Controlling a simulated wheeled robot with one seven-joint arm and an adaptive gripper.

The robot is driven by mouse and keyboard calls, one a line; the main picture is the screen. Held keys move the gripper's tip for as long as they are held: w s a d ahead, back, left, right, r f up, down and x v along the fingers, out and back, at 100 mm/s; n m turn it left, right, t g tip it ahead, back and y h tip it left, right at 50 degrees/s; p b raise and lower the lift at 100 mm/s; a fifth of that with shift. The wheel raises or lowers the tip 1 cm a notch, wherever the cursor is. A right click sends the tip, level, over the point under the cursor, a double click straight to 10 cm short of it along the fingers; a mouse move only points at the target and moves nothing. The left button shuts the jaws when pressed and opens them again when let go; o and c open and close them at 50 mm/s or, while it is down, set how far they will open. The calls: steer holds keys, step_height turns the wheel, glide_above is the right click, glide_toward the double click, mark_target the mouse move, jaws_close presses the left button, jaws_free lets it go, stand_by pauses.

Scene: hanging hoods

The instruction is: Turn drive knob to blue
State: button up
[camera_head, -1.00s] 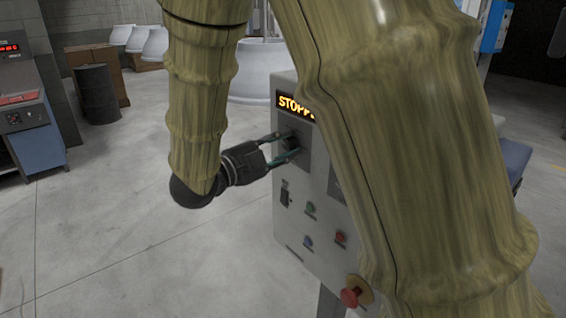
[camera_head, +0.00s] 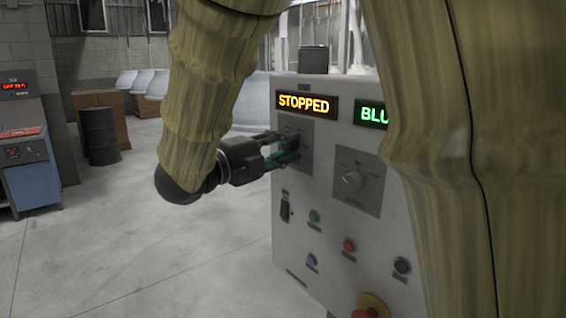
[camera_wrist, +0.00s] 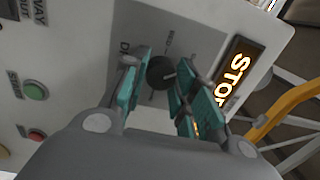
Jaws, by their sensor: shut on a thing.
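The drive knob (camera_wrist: 160,72) is a dark round knob on a grey plate (camera_wrist: 133,22) of the control panel (camera_head: 300,235). A partly hidden label starting with "D" and the word "RED" show on the plate in the wrist view. My gripper (camera_head: 290,150) reaches the panel from the left under the "STOPPED" display. In the wrist view its teal fingers (camera_wrist: 162,90) are on either side of the knob, shut on it. In the head view the fingers hide most of this knob. The knob's pointer direction is hard to tell.
An orange "STOPPED" display (camera_head: 306,104) and a green "BLU..." display (camera_head: 371,113), partly behind my arm, are lit. A second, silver knob (camera_head: 352,180) is to the right. Below are a switch (camera_head: 286,210), green (camera_head: 314,216), red (camera_head: 349,245) and blue (camera_head: 311,260) buttons.

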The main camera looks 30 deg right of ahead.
steer(key=shift+f+m+b, duration=0.15)
steer(key=shift+m+b, duration=0.25)
steer(key=shift+b, duration=0.2)
steer(key=o, duration=1)
steer(key=shift+s+a+f, duration=0.1)
steer(key=shift+s+a, duration=0.05)
steer(key=shift+a, duration=1.1)
steer(key=shift+s+a, duration=0.15)
steer(key=shift+a, duration=1.1)
steer(key=shift+s+a+f, duration=0.1)
steer(key=shift+s+a, duration=0.05)
steer(key=shift+a, duration=1.1)
